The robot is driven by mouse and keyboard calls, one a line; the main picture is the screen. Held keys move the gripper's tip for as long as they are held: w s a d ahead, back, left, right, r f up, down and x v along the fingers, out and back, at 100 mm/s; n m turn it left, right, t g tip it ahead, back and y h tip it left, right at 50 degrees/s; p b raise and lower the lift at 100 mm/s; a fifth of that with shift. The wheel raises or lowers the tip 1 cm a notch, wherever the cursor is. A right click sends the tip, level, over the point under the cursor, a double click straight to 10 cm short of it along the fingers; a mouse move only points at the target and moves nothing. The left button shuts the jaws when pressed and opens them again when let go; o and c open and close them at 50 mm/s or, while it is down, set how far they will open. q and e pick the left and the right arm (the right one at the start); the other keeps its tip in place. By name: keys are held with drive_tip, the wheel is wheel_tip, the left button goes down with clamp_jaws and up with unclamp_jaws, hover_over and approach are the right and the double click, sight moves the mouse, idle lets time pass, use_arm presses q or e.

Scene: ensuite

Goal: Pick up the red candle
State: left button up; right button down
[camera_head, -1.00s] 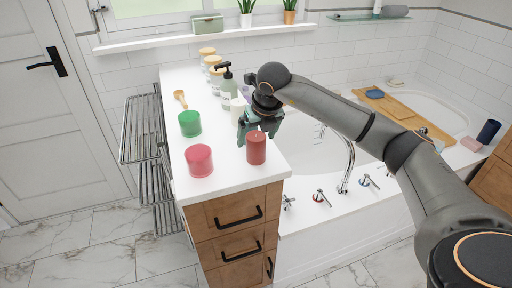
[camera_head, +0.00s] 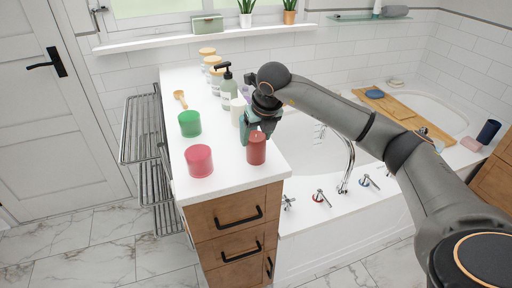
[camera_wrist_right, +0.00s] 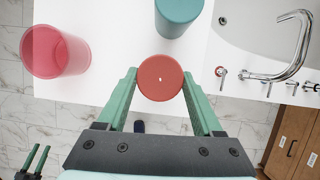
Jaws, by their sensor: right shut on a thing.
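The red candle (camera_head: 257,149) stands upright near the front right corner of the white counter. Its round top with a small pale wick (camera_wrist_right: 160,78) shows in the right wrist view. My right gripper (camera_head: 252,133) is shut on the red candle, one green finger on each side of it. In the right wrist view the fingers (camera_wrist_right: 160,84) flank it. My left gripper (camera_wrist_right: 35,150) shows small at the lower left of the right wrist view, its fingers apart and empty. It is not in the head view.
A translucent red glass (camera_head: 199,161) and a green glass (camera_head: 189,123) stand to the left. A teal cup (camera_wrist_right: 180,12) stands close behind the candle. A white candle (camera_head: 237,110), pump bottle (camera_head: 228,88) and jars are farther back. The bathtub lies to the right.

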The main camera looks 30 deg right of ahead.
drive_tip(key=shift+r, duration=0.1)
drive_tip(key=shift+r, duration=0.45)
drive_tip(key=r, duration=0.3)
drive_tip(key=shift+s+d+b, duration=0.1)
drive_tip(key=shift+s+b, duration=0.1)
drive_tip(key=shift+b, duration=0.15)
drive_tip(key=s+d+r+b, duration=0.1)
drive_tip(key=s+r, duration=0.8)
drive_tip(key=s, duration=0.4)
drive_tip(key=shift+s+d+b, duration=0.2)
drive_tip(key=shift+d+b, duration=0.2)
drive_tip(key=shift+f, duration=0.1)
